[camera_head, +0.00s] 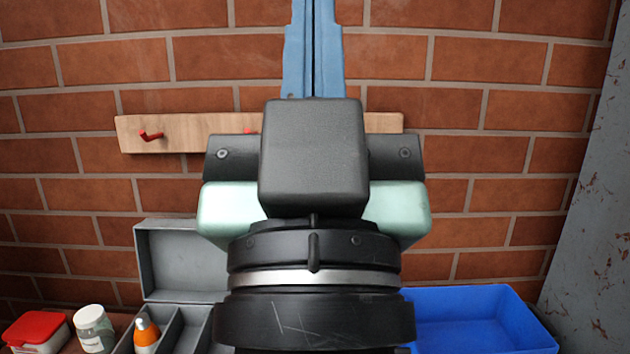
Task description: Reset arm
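My gripper (314,50) is seen from behind in the middle of the head view, raised in front of a brick wall. Its two long light-blue fingers point up and lie side by side, with only a thin dark line between them. It looks shut, and I see nothing held. The finger ends run out of the top of the picture. A black box on the hand and the mint-coloured hand body hide what is behind them.
A wooden rail (185,133) with red hooks is on the wall. Below are a red-lidded container (37,330), a white jar (94,330), an orange bottle (147,336), a grey open box (180,268) and a blue bin (480,310). A worn grey panel (595,220) stands right.

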